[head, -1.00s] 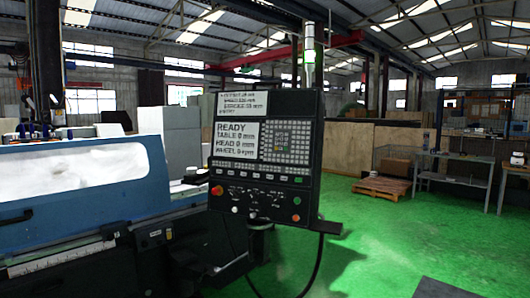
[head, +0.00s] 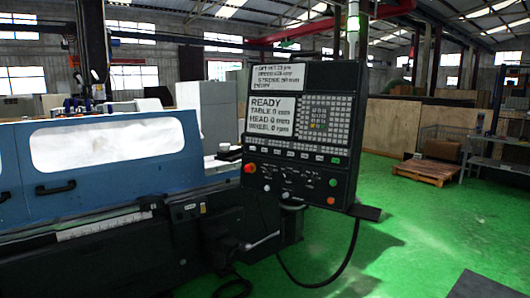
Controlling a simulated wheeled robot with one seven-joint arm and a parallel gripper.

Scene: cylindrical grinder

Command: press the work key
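The grinder's control panel (head: 300,175) stands right of centre in the head view. Its screen (head: 270,117) shows READY with table, head and wheel at 0. A keypad (head: 323,122) of small keys sits right of the screen. A row of keys (head: 291,153) runs below it, with a green button at its right end. Key labels are too small to read, so I cannot tell which is the work key. My gripper is not in view.
The blue grinder body (head: 95,160) with a closed window and black handle fills the left. A black cable (head: 335,268) hangs below the panel. Green floor (head: 400,235) is open to the right, with a wooden pallet (head: 425,172) and metal shelf (head: 495,150) beyond.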

